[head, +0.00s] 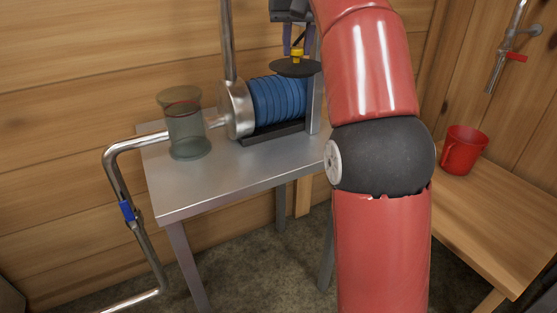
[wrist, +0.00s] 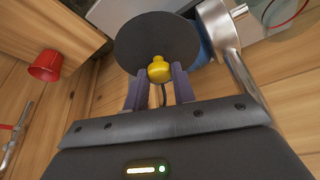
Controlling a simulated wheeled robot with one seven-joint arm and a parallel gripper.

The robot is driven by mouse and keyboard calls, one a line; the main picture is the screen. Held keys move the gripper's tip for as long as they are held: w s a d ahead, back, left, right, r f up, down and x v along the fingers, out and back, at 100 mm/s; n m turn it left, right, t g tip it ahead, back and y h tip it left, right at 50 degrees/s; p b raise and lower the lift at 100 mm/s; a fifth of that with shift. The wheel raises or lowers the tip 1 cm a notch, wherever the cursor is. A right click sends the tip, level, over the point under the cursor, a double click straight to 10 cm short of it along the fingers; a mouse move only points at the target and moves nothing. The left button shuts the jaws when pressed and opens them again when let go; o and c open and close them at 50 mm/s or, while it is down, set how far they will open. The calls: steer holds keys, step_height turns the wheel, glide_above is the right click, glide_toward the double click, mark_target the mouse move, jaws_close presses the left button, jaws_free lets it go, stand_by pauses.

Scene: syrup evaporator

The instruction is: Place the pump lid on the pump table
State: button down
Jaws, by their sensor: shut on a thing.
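The pump lid (head: 294,68) is a dark round disc with a yellow knob (head: 297,53). My gripper (head: 297,38) is shut on the knob and holds the lid in the air in front of the blue pump. In the wrist view the lid (wrist: 150,38) sits beyond the fingers (wrist: 158,82), with the knob between them. The pump table (head: 210,185) is a grey metal table below, bearing the pump (head: 278,100) with its steel end. A clear greenish glass cylinder (head: 186,130) stands on the table's left part. My arm hides the table's right end.
A steel pipe (head: 150,143) with a blue valve handle (head: 127,211) runs along the table's left side. A red cup (head: 463,150) stands on a wooden bench (head: 500,215) at the right. The table's front strip is clear.

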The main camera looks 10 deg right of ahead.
step_height(320, 180, down, 20)
steer(key=b, duration=1)
steer(key=c, duration=1.1)
jaws_free()
steer(key=shift+f, duration=0.15)
steer(key=shift+c, duration=0.2)
steer(key=shift+r, duration=0.25)
steer(key=p+v, duration=0.3)
steer(key=v, duration=0.8)
steer(key=shift+r+p, duration=0.3)
steer(key=shift+r, duration=0.1)
steer(key=shift+s, duration=0.15)
